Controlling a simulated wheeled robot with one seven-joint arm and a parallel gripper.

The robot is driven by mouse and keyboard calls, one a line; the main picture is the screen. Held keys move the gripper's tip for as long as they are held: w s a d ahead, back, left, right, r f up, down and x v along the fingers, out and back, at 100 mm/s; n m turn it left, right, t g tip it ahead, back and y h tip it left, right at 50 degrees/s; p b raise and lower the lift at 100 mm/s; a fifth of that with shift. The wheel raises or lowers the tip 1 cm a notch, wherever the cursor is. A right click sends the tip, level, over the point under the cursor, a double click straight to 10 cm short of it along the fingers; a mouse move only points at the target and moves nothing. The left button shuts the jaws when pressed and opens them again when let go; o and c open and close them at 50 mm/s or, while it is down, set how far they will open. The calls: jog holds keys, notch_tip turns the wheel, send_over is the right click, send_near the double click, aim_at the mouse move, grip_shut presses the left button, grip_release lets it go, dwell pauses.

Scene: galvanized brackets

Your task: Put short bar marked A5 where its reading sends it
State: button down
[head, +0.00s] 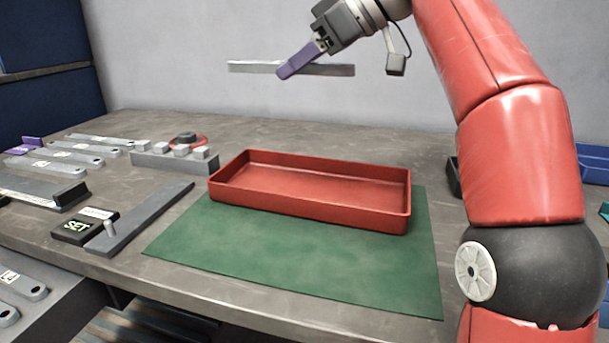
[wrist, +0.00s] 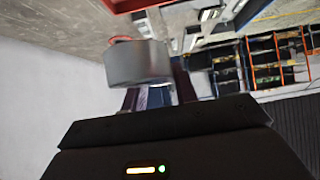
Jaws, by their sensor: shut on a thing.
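My gripper (head: 288,71), with purple fingers, is shut on a long grey metal bar (head: 335,69). It holds the bar roughly level, high above the back of the workbench. In the wrist view the grey bar (wrist: 138,64) is seen close up, between and beyond the purple fingers. No A5 mark can be read on it. A red tray (head: 310,208) sits on a green mat (head: 290,265), below and apart from the bar; its inside looks empty.
Several labelled bars (head: 72,155) lie at the left. A dark box marked SET (head: 76,229) and a flat grey plate (head: 145,218) are nearer. More bars (head: 22,288) lie lower at front left.

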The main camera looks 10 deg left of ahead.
jog(key=b, duration=0.5)
send_over(300, 189)
jog(key=s, duration=0.2)
notch_tip(300, 189, down, 15)
jog(key=shift+s+d+r, duration=0.1)
jog(key=shift+s, duration=0.05)
jog(key=shift+f+b, duration=0.55)
jog(key=shift+f, duration=1.9)
jog(key=shift+f+b, duration=0.7)
jog(key=shift+f, duration=0.05)
jog(key=c, duration=1.1)
grip_release()
jog(key=shift+f, duration=0.2)
jog(key=shift+r, duration=0.1)
jog(key=shift+r+p, duration=0.3)
jog(key=shift+p, duration=0.1)
jog(key=v, duration=0.6)
jog(key=p+v, duration=0.1)
jog(key=v, duration=0.5)
jog(key=shift+a+r, duration=0.25)
jog(key=shift+r, duration=0.05)
jog(key=shift+d+r+p, duration=0.2)
jog(key=shift+d+p, duration=0.1)
